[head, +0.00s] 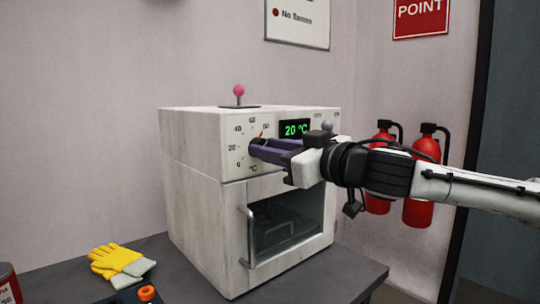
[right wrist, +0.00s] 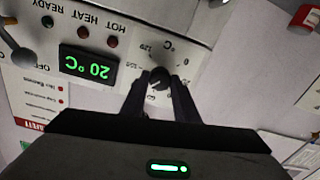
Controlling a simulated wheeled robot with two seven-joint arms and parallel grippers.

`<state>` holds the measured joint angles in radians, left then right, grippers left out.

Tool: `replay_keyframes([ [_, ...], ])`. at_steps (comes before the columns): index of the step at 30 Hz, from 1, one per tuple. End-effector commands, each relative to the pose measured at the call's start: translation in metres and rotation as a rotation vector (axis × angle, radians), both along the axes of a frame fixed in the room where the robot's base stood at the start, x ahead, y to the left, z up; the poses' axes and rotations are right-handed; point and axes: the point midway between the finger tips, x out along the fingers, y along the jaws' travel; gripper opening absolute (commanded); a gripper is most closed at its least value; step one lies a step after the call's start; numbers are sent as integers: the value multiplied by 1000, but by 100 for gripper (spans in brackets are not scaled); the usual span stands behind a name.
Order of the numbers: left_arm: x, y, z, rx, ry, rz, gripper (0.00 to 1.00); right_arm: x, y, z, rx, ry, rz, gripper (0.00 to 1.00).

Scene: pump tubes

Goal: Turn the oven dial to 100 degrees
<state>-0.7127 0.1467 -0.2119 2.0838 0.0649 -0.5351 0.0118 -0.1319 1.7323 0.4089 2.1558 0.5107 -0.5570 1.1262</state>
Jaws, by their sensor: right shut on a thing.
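The oven dial (head: 257,141) is a dark knob on the upper front panel of a pale oven (head: 203,200). My right gripper (head: 263,148) comes in from the right and is shut on the dial. In the right wrist view the dial (right wrist: 160,77) sits between the fingertips. The green display (head: 295,129) reads 20 °C. My left gripper is not in view.
A lever with a grey ball (head: 327,125) stands right of the display. A pink ball on a stem (head: 239,91) rises from the oven top. The oven door (head: 285,228) is closed. Yellow gloves (head: 115,259) lie on the table at left. Red extinguishers (head: 418,213) stand behind my right arm.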

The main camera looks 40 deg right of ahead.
Motion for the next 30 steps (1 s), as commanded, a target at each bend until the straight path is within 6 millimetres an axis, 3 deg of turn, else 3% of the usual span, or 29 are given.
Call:
replay_keyframes([
  [18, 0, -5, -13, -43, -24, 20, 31, 0, 1, -3, 559, 45, 0, 5],
  [30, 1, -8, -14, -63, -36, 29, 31, 0, 1, -2, 767, 61, -1, 5],
])
